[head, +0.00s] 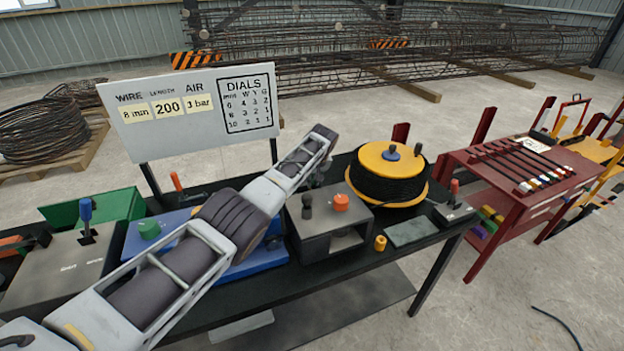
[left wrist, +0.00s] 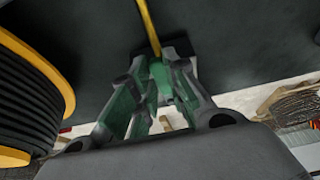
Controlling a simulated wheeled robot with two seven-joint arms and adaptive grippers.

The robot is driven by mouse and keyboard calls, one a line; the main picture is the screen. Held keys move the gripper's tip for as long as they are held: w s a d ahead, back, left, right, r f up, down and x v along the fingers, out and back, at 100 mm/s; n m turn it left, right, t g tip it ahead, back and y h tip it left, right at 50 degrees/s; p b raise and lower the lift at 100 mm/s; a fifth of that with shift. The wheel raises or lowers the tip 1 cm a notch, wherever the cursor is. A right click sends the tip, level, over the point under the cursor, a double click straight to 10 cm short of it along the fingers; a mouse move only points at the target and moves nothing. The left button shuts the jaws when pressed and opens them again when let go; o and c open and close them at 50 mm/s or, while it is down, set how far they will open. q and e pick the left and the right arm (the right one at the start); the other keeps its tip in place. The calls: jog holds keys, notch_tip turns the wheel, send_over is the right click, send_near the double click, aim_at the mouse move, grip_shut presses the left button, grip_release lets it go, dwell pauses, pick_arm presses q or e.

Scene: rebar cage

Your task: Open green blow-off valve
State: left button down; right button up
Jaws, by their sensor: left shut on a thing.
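In the left wrist view, a green piece (left wrist: 159,78), which looks like the handle of the green blow-off valve, sits between the fingertips of my left gripper (left wrist: 160,68). A yellow bar or pipe (left wrist: 148,25) runs from it up over a dark surface. My left gripper is shut on this green piece; the fingers hide most of its shape, so I cannot tell how far it is turned. In the head view my left gripper (head: 319,172) is mostly hidden behind my wrist, above the bench between the grey box and the yellow-topped spool. My right gripper does not show.
The black cable spool (head: 388,175) with its yellow top stands close to the gripper. A grey box (head: 325,222) with a black and an orange knob is in front. A sign board (head: 190,108) stands behind my arm. A red rack (head: 520,170) is at right.

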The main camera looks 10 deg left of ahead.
pick_arm(q)
jog(key=c, duration=1.4)
grip_release()
jog(key=shift+d+r, duration=0.1)
jog(key=shift+r, duration=0.1)
jog(key=shift+v, duration=5.8)
jog(key=shift+s+f, duration=0.1)
jog(key=shift+f, duration=0.05)
